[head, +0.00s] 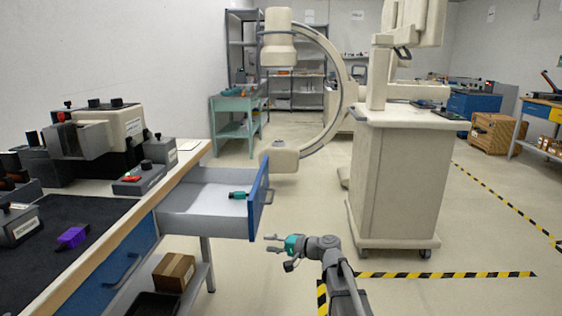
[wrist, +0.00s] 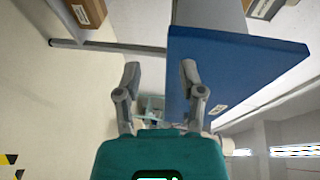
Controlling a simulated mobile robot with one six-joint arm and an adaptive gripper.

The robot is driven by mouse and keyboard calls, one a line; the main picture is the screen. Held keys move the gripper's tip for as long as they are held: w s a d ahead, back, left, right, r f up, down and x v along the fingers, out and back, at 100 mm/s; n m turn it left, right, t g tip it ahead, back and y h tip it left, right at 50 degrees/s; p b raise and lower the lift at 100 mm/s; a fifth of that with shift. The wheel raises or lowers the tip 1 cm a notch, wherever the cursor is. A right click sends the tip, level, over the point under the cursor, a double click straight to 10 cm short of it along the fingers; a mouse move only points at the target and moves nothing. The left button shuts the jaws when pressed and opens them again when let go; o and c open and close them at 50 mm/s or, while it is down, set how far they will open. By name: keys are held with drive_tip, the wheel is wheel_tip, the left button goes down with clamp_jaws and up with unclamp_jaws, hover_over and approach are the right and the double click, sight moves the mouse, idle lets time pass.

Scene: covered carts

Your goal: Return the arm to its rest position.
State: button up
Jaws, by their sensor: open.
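My gripper (head: 272,243) is open and empty in the head view. It is in free air just in front and to the right of the blue front of an open drawer (head: 259,198). In the wrist view my gripper (wrist: 158,80) shows its two fingers spread apart with nothing between them. The blue drawer front (wrist: 230,65) fills the right side of that view, close by the right finger; I cannot tell whether they touch. A small teal and black object (head: 238,195) lies inside the drawer.
The workbench (head: 130,226) stands at left with black devices and a purple item (head: 72,237) on it. A cardboard box (head: 174,271) sits on its lower shelf. A large beige C-arm machine (head: 398,185) stands to the right. The floor between bench and machine is clear.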

drive_tip(key=s+d+f+n+g+h, duration=0.35)
drive_tip(key=s+d+f+h, duration=0.45)
drive_tip(key=s+f, duration=0.4)
drive_tip(key=s+d+f+g+h, duration=0.2)
drive_tip(key=s+d+f+h, duration=0.2)
drive_tip(key=s+d+h, duration=0.5)
drive_tip(key=s+d+r+p, duration=0.1)
drive_tip(key=r+p, duration=1.7)
drive_tip(key=d+r+y+p, duration=0.1)
drive_tip(key=d+r+p, duration=0.1)
drive_tip(key=r+p, duration=1.6)
drive_tip(key=shift+s+r+y+p, duration=0.3)
drive_tip(key=shift+s+r+p, duration=0.1)
drive_tip(key=shift+r, duration=0.1)
